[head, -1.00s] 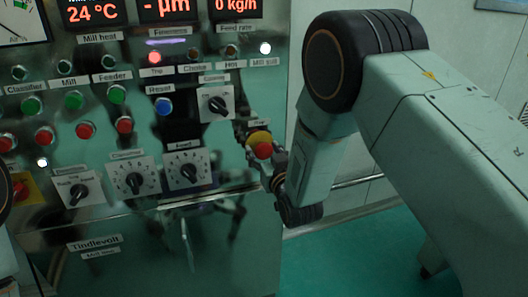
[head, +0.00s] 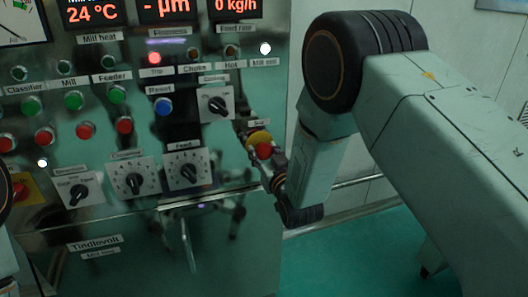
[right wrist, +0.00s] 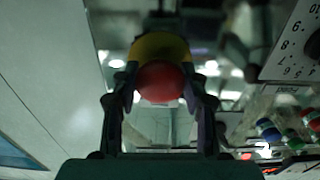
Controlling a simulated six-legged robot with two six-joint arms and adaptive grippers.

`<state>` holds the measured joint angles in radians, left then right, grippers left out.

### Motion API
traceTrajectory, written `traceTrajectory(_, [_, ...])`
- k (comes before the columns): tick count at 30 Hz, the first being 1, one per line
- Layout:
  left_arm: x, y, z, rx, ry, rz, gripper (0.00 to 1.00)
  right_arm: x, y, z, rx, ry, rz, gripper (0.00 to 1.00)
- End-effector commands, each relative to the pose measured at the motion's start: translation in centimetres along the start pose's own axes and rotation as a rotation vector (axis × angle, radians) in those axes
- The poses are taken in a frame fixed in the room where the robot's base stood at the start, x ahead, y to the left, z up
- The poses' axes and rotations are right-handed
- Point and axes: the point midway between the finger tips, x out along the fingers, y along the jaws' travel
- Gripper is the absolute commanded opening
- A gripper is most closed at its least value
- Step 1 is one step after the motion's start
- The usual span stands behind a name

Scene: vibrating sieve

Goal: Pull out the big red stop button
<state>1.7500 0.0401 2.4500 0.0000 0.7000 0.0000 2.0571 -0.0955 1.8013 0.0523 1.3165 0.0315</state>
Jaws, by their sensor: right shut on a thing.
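The big red stop button (head: 264,150) sits on a yellow collar at the right edge of the panel in the head view. In the right wrist view the red button (right wrist: 161,82) fills the space between the fingers, with the yellow collar (right wrist: 160,47) behind it. My right gripper (right wrist: 161,96) is shut on the red button, one finger on each side. In the head view my right gripper (head: 268,158) is at the button, partly hidden by its own wrist. My left gripper is not seen.
The shiny panel (head: 240,262) carries several green, red and blue buttons, black rotary knobs (head: 187,171) and red displays above. A rail and pale wall cabinets stand to the right.

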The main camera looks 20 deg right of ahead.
Motion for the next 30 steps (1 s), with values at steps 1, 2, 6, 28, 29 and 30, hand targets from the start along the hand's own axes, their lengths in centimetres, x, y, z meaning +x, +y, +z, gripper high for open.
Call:
traceTrajectory(1, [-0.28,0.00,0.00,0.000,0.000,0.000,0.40,-0.26,0.00,0.01,0.000,-0.003,0.000,0.00])
traceTrajectory(2, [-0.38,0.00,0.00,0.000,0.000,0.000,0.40,-0.40,0.00,0.00,0.000,-0.003,0.000,0.00])
traceTrajectory(6, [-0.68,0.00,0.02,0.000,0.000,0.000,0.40,-0.81,0.00,0.02,0.000,-0.003,0.000,0.00])
traceTrajectory(28, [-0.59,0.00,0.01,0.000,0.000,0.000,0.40,-0.62,-0.01,0.10,0.000,-0.002,0.000,0.70])
traceTrajectory(29, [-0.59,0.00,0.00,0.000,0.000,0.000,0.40,-0.62,-0.01,0.10,0.000,-0.002,0.000,0.70])
traceTrajectory(30, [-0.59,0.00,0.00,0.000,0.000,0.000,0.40,-0.63,-0.01,0.10,0.000,-0.002,0.000,0.70])
